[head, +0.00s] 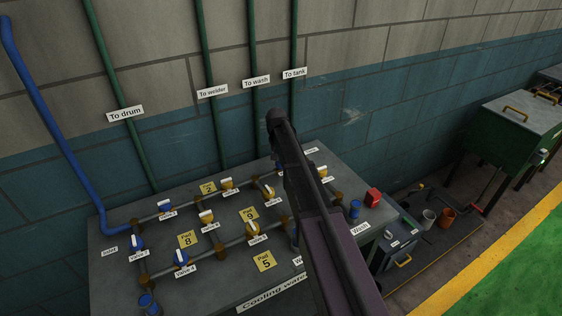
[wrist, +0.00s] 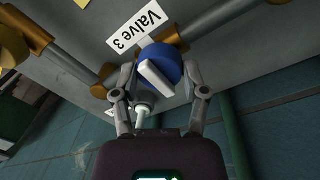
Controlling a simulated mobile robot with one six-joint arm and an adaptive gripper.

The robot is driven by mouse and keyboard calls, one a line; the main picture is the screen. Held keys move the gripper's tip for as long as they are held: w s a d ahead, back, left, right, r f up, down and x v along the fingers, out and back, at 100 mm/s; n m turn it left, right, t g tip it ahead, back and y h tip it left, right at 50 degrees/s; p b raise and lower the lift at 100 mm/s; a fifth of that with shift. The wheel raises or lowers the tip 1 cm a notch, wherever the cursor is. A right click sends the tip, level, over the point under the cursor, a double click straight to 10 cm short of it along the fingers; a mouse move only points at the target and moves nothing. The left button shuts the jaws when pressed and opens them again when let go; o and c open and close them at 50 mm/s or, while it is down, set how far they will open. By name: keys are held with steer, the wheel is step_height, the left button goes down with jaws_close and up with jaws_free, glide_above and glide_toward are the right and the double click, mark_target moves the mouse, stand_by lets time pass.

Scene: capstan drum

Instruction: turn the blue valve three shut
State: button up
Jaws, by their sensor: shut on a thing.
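Valve three is a blue round knob (wrist: 172,58) with a white bar handle (wrist: 158,77) across it, on a brass pipe fitting in the wrist view. Its label reads "Valve 3" (wrist: 138,27) and appears upside down. My gripper (wrist: 160,70) has one finger on each side of the knob and is shut on it. The bar lies at a slant between the fingers. In the head view my arm covers the gripper and most of this spot.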

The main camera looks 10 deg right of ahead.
steer(key=shift+s, duration=0.1)
steer(key=o, duration=1.1)
steer(key=shift+o, duration=0.2)
steer(key=shift+n, duration=0.5)
